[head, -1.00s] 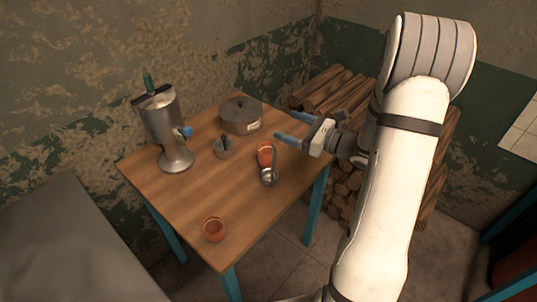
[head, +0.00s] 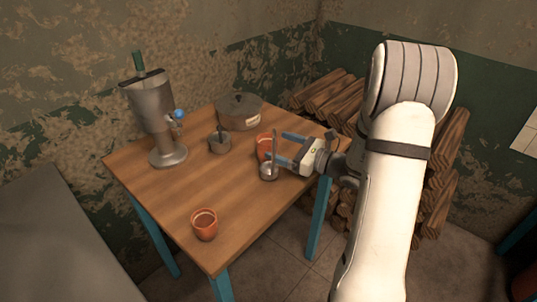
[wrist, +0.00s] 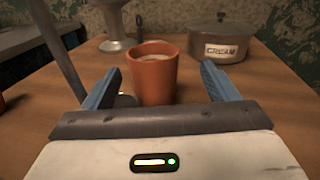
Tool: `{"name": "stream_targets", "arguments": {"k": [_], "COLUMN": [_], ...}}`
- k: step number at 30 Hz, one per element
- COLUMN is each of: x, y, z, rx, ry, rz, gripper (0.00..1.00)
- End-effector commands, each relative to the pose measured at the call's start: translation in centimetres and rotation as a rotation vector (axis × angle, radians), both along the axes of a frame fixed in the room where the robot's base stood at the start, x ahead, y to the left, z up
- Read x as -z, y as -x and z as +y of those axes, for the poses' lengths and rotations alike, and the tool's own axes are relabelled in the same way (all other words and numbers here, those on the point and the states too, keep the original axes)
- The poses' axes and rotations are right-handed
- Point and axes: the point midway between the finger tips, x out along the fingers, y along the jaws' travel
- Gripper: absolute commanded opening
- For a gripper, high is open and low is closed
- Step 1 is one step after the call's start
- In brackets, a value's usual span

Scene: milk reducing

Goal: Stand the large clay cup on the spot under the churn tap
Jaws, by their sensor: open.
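A clay cup (head: 263,145) stands upright at the table's right side; it looks the larger of two clay cups. In the wrist view the cup (wrist: 154,78) has pale contents and shows between my fingers. My gripper (head: 277,147) is open at the cup, one finger on each side, not closed on it. It also shows in the wrist view (wrist: 161,72). The metal churn (head: 152,105) stands at the back left with a blue tap (head: 178,114) on its right side. The spot under the tap looks bare.
A metal ladle (head: 269,172) with an upright handle stands close in front of the cup and gripper. A lidded cream pot (head: 240,112) and a small grey pot (head: 219,144) stand behind. A smaller clay cup (head: 204,226) is at the front. The middle of the table (head: 205,180) is clear.

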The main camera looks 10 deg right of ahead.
Motion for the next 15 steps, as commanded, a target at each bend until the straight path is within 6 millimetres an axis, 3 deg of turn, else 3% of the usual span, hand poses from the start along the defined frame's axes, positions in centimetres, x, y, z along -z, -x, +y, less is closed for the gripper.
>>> {"name": "stream_targets", "arguments": {"k": [7,15], "x": [-0.1,-0.1], "y": [-1.8,-3.0], "z": [3.2,4.3], "rx": [-0.004,0.001], "ry": [0.000,0.000], "rz": [0.000,0.000], "gripper": [0.80,0.80]}}
